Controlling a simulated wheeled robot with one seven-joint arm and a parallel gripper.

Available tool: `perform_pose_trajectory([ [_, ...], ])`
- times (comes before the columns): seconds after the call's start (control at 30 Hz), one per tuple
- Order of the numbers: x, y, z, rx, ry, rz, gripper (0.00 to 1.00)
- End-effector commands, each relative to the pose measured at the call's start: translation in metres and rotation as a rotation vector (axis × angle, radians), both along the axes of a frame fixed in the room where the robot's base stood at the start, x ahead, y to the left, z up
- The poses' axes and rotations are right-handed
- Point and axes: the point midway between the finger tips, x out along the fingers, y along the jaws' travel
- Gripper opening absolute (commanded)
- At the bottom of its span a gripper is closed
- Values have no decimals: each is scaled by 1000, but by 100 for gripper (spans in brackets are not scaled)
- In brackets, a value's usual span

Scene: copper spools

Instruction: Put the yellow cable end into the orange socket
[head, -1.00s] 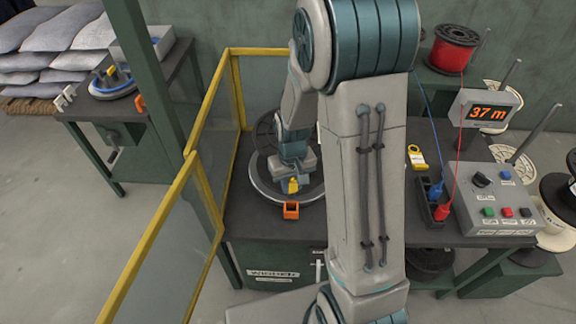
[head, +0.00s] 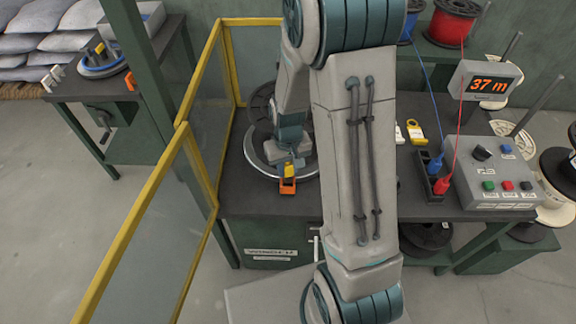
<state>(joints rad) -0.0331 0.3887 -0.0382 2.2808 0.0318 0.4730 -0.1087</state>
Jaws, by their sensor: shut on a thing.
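The orange socket (head: 287,187) is a small open box at the front edge of the round winder plate (head: 257,160) on the bench. My gripper (head: 291,164) points down just behind and above the socket, shut on the yellow cable end (head: 289,171). The yellow cable end shows directly at the socket's top, its lower edge meeting or overlapping the socket opening in the picture. I cannot tell whether it is inside the socket or just above it. My fingertips are small and partly hidden.
A yellow-framed clear guard (head: 190,125) stands left of the winder. To the right are a dark socket block with blue and red plugs (head: 436,178), a yellow tag (head: 416,131), a control box (head: 492,180) and a red spool (head: 453,22). My arm hides the bench middle.

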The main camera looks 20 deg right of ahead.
Motion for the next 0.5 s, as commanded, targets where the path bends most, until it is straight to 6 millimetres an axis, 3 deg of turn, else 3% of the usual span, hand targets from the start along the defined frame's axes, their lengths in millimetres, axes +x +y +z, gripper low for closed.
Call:
perform_pose_trajectory([
  [0.5,0,0,-11,0,0,0,2],
])
